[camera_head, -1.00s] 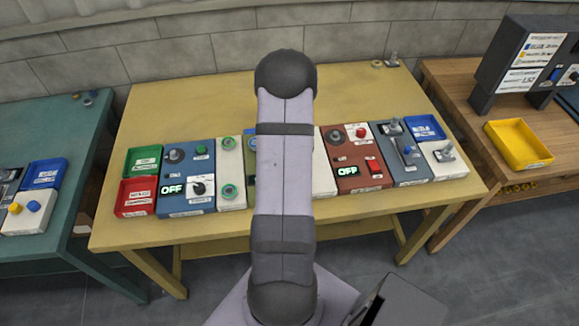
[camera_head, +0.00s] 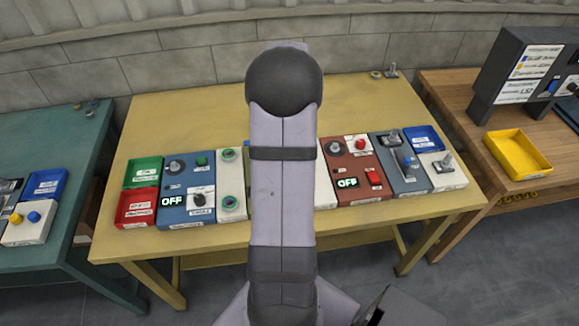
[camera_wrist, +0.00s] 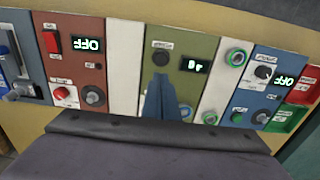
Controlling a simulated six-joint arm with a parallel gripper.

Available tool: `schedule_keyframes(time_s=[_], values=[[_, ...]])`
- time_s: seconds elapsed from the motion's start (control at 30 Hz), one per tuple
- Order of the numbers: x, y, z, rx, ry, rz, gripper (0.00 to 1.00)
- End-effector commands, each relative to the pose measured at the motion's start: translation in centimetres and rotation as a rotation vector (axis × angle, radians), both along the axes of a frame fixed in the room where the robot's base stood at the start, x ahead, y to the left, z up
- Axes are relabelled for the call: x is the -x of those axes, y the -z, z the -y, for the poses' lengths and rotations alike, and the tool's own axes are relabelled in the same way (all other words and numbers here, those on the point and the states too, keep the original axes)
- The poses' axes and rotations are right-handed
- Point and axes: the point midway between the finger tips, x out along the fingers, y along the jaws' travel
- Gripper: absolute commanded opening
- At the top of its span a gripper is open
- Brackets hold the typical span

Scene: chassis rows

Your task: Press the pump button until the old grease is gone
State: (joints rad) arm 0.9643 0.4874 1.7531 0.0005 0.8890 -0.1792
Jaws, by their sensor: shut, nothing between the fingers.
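An olive-green panel (camera_wrist: 190,48) stands in the middle of the wrist view. It carries a dark round button or knob (camera_wrist: 162,58), a small lit display (camera_wrist: 195,66) and a blue-grey round part (camera_wrist: 185,112). The panel's labels are too small to read, so I cannot tell which control is the pump button. My gripper (camera_wrist: 159,80) is shut and empty in front of this panel, its tip just below the dark knob in the picture. Whether it touches the panel is unclear. In the head view my arm hides the gripper and nearly all of the panel.
A red-brown panel (camera_head: 346,165) and a blue panel (camera_head: 187,179) flank it, both with displays showing OFF. Green (camera_head: 142,171) and red (camera_head: 136,207) trays sit at the left. A yellow tray (camera_head: 517,151) stands on the right table.

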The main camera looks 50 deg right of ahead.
Motion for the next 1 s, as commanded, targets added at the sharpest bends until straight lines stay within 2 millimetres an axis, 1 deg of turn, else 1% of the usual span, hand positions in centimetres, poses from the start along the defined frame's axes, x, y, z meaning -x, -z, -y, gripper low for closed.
schedule_keyframes(time_s=[0.1,0.27,1.0], values=[[0.0,-0.9,0.0,0.001,0.0,0.001,0.0],[0.0,-1.6,0.0,0.001,0.0,0.001,0.0],[0.0,-1.6,0.0,0.001,0.001,0.001,0.0]])
